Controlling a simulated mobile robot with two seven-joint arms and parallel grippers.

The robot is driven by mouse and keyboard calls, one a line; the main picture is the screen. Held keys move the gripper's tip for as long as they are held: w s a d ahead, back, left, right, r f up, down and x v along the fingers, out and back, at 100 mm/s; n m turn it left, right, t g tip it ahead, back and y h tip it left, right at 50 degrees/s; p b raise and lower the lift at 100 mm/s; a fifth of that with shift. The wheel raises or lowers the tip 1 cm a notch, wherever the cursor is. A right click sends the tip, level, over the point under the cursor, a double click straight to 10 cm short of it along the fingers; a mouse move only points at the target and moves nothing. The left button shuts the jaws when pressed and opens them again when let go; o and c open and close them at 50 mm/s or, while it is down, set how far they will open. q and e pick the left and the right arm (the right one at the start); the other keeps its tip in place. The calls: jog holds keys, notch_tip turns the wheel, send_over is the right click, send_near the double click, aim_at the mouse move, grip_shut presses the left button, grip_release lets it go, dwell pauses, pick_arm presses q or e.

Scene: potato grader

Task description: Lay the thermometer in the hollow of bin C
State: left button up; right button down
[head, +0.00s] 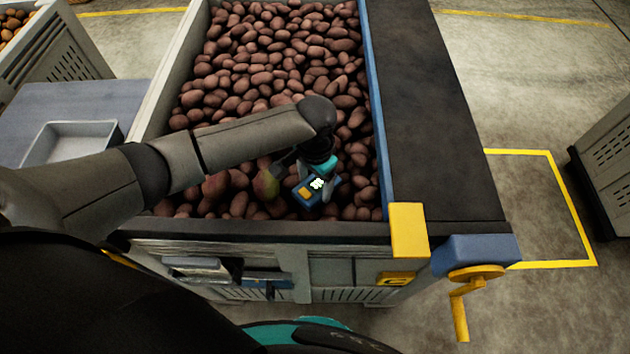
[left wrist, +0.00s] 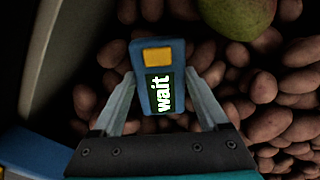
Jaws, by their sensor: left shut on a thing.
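The thermometer (head: 305,194) is a small blue block with a yellow button and a lit display. In the left wrist view the thermometer (left wrist: 150,52) shows the word "wait". My left gripper (head: 317,181) is shut on it, one finger on each side, over the near part of bin C (head: 155,125). It also shows in the left wrist view (left wrist: 160,88). The bin is full of red-brown potatoes and bears a yellow C label (head: 397,279) on its front. I cannot make out the hollow's outline or whether the thermometer touches the potatoes. My right gripper is out of view.
A greenish potato (head: 266,185) lies just left of the thermometer; it shows top right in the left wrist view (left wrist: 240,12). A dark belt (head: 435,110) with a blue edge runs along the bin's right. A yellow crank (head: 460,300) juts out front. A grey tray (head: 75,142) stands left.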

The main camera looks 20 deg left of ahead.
aim_at(315, 186)
pick_arm(q)
jog(key=shift+f, duration=0.1)
jog(key=o, duration=1.4)
notch_tip(315, 186, up, 12)
jog(key=shift+r+p, duration=0.15)
jog(key=shift+p, duration=1.1)
